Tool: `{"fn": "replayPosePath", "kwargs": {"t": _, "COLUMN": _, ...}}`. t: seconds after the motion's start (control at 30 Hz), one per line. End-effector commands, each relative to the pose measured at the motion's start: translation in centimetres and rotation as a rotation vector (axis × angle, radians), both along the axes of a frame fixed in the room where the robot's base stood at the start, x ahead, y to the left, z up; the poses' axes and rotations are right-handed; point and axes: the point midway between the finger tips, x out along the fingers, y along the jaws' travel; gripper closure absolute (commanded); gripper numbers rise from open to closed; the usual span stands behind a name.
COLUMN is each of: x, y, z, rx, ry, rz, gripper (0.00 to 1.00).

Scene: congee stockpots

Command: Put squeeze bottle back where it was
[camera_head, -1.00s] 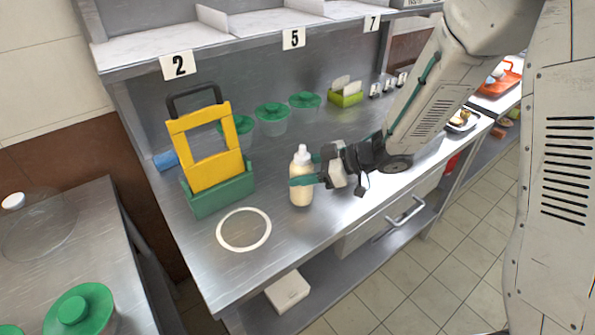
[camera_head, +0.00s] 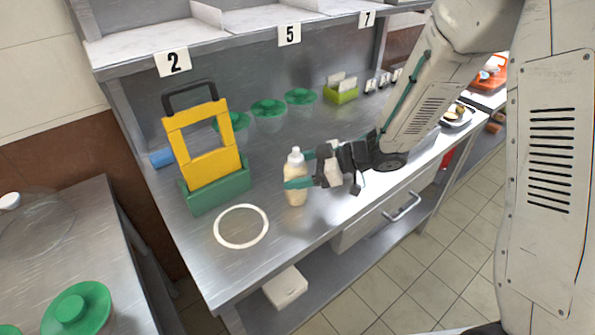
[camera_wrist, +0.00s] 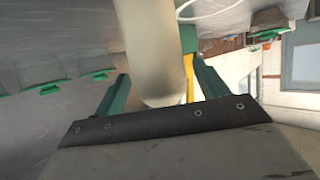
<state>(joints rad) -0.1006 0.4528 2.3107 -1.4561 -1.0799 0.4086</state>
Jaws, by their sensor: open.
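The squeeze bottle (camera_head: 296,190) is cream-coloured with a white cap and stands upright on the steel counter. A white ring (camera_head: 241,227) is marked on the counter to its left and is empty. My gripper (camera_head: 293,169) is open, with its green fingers at the bottle's upper body, one on the near side and one on the far side. In the wrist view the bottle (camera_wrist: 150,50) lies between my two open fingers (camera_wrist: 158,90). I cannot tell whether either finger touches it.
A yellow and green caddy (camera_head: 215,190) with a dark handle stands left of the bottle. Several green-lidded tubs (camera_head: 268,115) and a green card box (camera_head: 341,92) stand along the back. A marble shelf (camera_head: 240,27) with number signs hangs above. The counter's front is clear.

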Motion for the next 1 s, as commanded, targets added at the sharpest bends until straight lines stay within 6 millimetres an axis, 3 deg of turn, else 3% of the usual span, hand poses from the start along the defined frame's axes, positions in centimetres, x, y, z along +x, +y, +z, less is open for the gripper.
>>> {"fn": "replayPosePath", "kwargs": {"t": 0.5, "x": -1.7, "y": -9.1, "z": 4.0, "rx": 0.000, "ry": -0.002, "rz": -0.005, "gripper": 0.27}}
{"fn": "replayPosePath", "kwargs": {"t": 0.87, "x": -2.0, "y": -10.6, "z": 4.7, "rx": -0.003, "ry": -0.001, "rz": -0.005, "gripper": 0.27}}
{"fn": "replayPosePath", "kwargs": {"t": 1.0, "x": -0.2, "y": -11.2, "z": 5.6, "rx": -0.071, "ry": -0.067, "rz": -0.101, "gripper": 0.27}}
